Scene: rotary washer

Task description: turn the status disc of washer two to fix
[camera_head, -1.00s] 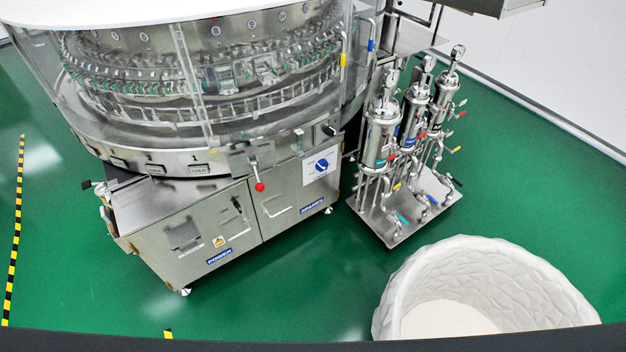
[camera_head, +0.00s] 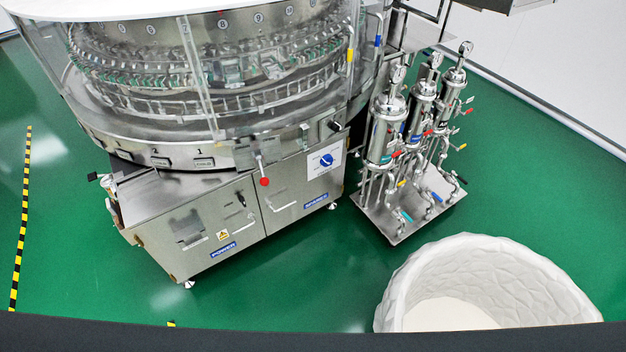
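The rotary washer (camera_head: 190,215) stands at the upper left, a round steel machine with clear panels on a steel cabinet. A white plate with a blue round disc (camera_head: 326,159) is on the right part of its cabinet front. The disc's lettering is too small to read, and I cannot tell which washer this is. A lever with a red knob (camera_head: 265,182) hangs left of the disc. Neither of my grippers is in view.
Steel filter cylinders (camera_head: 385,130) on a wheeled stand are right of the washer. A large white textured tub (camera_head: 500,280) is at the lower right. Yellow-black tape (camera_head: 20,220) marks the floor at left. Green floor is clear in front of the washer. A dark edge crosses the bottom.

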